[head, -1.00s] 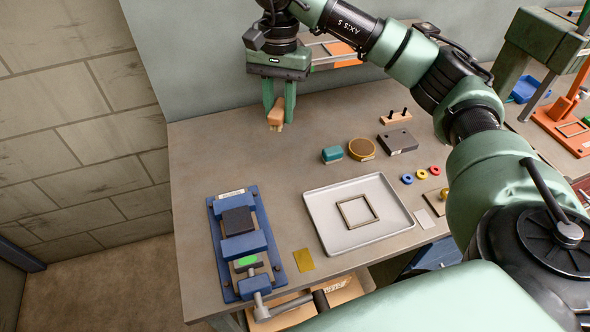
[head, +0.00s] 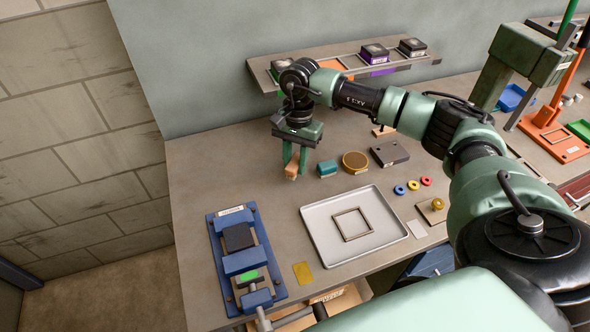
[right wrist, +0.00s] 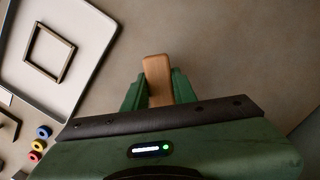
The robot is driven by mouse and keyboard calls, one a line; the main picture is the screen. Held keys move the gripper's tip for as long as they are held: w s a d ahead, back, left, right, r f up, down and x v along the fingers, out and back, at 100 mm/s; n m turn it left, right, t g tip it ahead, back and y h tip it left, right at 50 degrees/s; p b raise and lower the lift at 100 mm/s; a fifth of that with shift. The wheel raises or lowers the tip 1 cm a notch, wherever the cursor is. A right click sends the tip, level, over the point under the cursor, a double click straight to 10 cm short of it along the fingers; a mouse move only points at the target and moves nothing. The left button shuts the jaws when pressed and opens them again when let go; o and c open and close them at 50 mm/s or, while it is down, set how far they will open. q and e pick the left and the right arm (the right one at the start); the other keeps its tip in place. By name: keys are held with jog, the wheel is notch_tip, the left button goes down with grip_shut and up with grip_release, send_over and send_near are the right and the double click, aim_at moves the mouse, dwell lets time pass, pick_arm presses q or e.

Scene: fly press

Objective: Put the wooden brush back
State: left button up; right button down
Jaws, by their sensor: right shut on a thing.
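My right gripper (head: 294,168) is shut on the wooden brush (head: 291,170), low over the back left part of the bench. The brush shows as a tan wooden block between the green fingers. In the right wrist view the brush (right wrist: 157,80) sticks out between the two fingers, and its underside is hidden. I cannot tell whether it touches the bench. A teal block (head: 327,168) and a round brown-topped tin (head: 355,162) stand just right of it. My left gripper is not in view.
A light tray (head: 318,230) with a square frame (head: 353,224) lies in front. A blue vise-like fixture (head: 217,248) is at the front left. A shelf (head: 310,62) with small boxes runs along the back wall. The bench left of the brush is clear.

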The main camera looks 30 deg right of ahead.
aim_at(295, 182)
notch_tip(295, 182, down, 4)
jog(key=shift+f+p, duration=0.1)
jog(key=shift+p, duration=0.45)
jog(key=shift+f, duration=0.15)
jog(key=shift+f, duration=0.1)
jog(key=shift+f+b, duration=0.1)
jog(key=shift+b, duration=0.2)
jog(key=c, duration=1.1)
grip_release()
